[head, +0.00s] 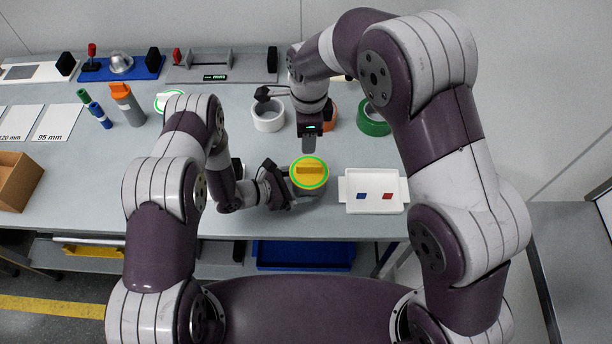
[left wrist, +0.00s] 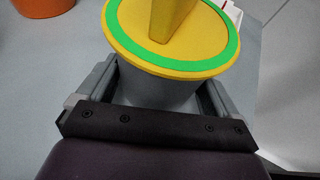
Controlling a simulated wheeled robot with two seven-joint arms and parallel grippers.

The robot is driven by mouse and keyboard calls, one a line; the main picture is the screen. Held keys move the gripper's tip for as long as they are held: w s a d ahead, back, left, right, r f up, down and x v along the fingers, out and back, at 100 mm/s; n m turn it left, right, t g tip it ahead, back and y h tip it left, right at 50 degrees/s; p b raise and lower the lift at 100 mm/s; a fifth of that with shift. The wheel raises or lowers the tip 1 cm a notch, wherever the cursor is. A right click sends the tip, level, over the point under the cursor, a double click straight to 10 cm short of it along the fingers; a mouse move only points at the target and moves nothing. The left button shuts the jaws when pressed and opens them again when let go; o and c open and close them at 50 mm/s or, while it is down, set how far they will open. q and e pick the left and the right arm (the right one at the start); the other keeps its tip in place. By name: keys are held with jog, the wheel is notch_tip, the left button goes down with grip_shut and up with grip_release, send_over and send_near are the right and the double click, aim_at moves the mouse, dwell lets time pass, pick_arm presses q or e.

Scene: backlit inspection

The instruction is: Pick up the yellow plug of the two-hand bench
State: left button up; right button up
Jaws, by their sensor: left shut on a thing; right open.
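The yellow plug (head: 309,172) has a round top with a green ring and a raised yellow grip bar. It sits on top of a grey round body (left wrist: 160,92), and both show close up in the left wrist view, where the plug (left wrist: 172,32) fills the top. My left gripper (left wrist: 158,95) is shut on the grey body, one finger on each side, below the plug's rim. My right gripper (head: 309,148) is open and points down just behind and above the plug, apart from it. Its finger gap is hard to see in the head view.
A white tray (head: 352,206) with a blue and a red piece lies right of the plug. Behind stand a white ring (head: 268,122), a green ring (head: 373,128) and a partly hidden orange one (head: 333,112). An orange-topped grey cylinder (head: 129,110) stands at left.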

aim_at(309, 165)
jog(key=shift+m, duration=0.4)
notch_tip(309, 165, down, 12)
jog(key=shift+d+r, duration=0.1)
jog(key=shift+d, duration=0.05)
grip_shut()
